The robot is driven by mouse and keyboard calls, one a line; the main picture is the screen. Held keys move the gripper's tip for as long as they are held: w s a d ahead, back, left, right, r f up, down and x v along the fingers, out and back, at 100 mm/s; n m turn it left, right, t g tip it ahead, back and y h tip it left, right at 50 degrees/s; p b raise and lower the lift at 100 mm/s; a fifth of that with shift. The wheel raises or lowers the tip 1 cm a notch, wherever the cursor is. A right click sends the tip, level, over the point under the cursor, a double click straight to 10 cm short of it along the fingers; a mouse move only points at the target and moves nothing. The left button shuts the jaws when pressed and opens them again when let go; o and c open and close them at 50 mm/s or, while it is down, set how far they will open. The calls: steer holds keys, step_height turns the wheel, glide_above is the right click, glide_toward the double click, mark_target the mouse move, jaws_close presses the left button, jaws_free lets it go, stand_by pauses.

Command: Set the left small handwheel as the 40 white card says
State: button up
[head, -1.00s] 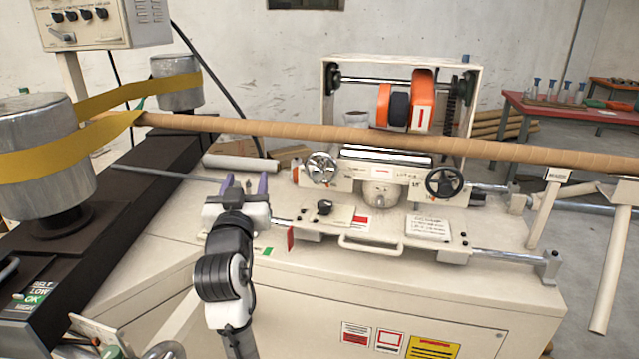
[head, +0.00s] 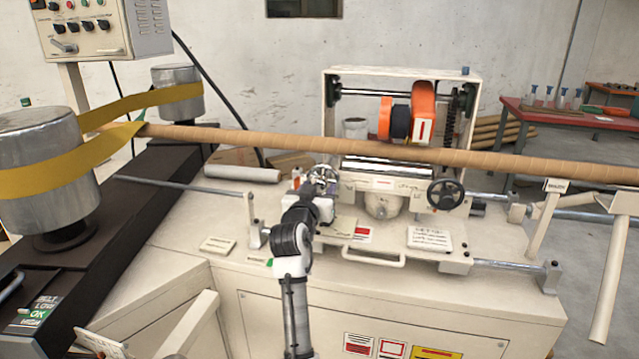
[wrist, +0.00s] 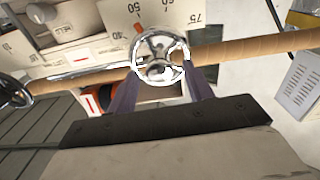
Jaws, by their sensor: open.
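The left small handwheel (head: 322,176) is a bright metal wheel on the front of the cream carriage, partly hidden by my gripper (head: 312,186). In the wrist view the handwheel (wrist: 158,54) shows its full rim and spokes. My gripper (wrist: 160,84) is open there, with one purple finger on each side of the wheel's lower rim; contact cannot be told. Behind the wheel is a scale plate (wrist: 178,14) with numbers including 40, 50 and 75, and an orange-red pointer (wrist: 138,27) near 50. A white card (head: 430,238) lies on the carriage; its writing is too small to read.
A black handwheel (head: 445,194) sits to the right on the same carriage. A long brown tube (head: 270,141) crosses above and behind the wheels. A cream handle (head: 374,258) sticks out at the front. Another small card (head: 217,245) lies on the bench at left.

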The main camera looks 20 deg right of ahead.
steer(key=shift+x, duration=0.85)
steer(key=c, duration=1)
steer(key=shift+o, duration=0.2)
steer(key=shift+n, duration=0.3)
steer(key=n+p, duration=0.1)
steer(key=n, duration=0.2)
steer(key=shift+p, duration=0.4)
steer(key=shift+n+p, duration=0.75)
steer(key=shift+n, duration=1.35)
